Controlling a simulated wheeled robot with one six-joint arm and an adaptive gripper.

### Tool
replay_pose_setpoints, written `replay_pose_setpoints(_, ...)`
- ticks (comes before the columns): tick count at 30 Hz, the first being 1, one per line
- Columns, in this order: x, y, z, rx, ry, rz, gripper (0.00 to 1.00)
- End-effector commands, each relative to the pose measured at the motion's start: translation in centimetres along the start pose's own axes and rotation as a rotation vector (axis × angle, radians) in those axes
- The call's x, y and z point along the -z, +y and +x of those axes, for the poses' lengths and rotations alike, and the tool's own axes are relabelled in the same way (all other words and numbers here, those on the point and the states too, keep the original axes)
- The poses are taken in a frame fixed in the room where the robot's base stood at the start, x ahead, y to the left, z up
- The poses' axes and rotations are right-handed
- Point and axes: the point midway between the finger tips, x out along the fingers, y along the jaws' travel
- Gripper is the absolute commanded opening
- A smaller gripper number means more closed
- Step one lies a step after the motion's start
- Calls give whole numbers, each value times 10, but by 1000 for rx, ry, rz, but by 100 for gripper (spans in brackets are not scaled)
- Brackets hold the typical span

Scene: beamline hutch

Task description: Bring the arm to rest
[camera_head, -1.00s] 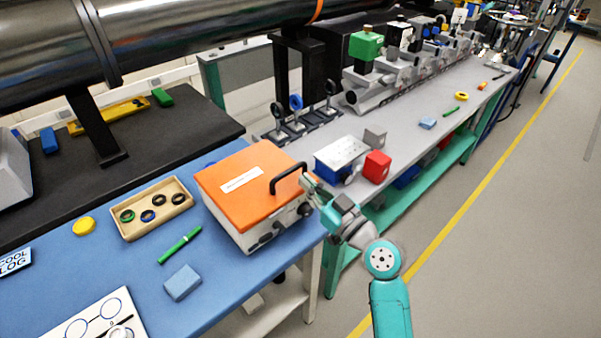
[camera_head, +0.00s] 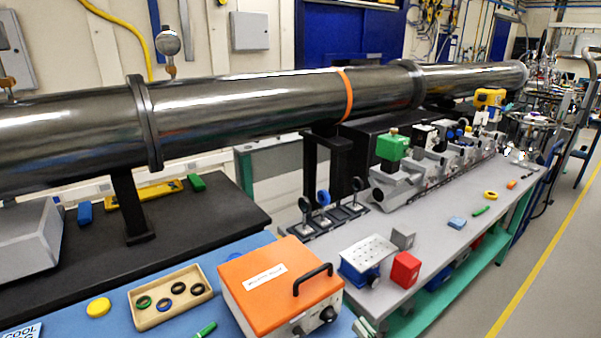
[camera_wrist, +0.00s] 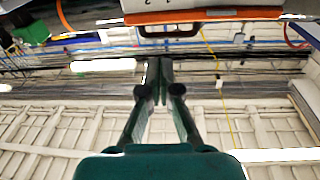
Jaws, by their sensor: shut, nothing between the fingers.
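My gripper (camera_wrist: 160,85) is in the middle of the wrist view, with its two fingers together and nothing between them. In the head view only a small piece of my gripper (camera_head: 363,327) shows at the bottom edge, right of the orange-lidded box (camera_head: 262,280). The rest of my arm is out of that picture. The box also shows in the wrist view, upside down along the top edge, with its orange lid (camera_wrist: 230,14) and black handle. The fingers appear apart from it.
The blue bench mat (camera_head: 65,322) holds a tray (camera_head: 147,317) of rings and a yellow disc (camera_head: 98,307). A red block (camera_head: 405,269) and a perforated plate (camera_head: 367,255) stand on the grey bench. A large dark pipe (camera_head: 250,103) crosses behind. The floor at right is clear.

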Motion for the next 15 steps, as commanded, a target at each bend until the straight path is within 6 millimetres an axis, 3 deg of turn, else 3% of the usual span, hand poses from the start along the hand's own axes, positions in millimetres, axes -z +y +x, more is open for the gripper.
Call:
replay_pose_setpoints(6,-55,-10,-46,-143,-102,75,0)
replay_pose_setpoints(15,-106,-27,-120,-327,-210,125,0)
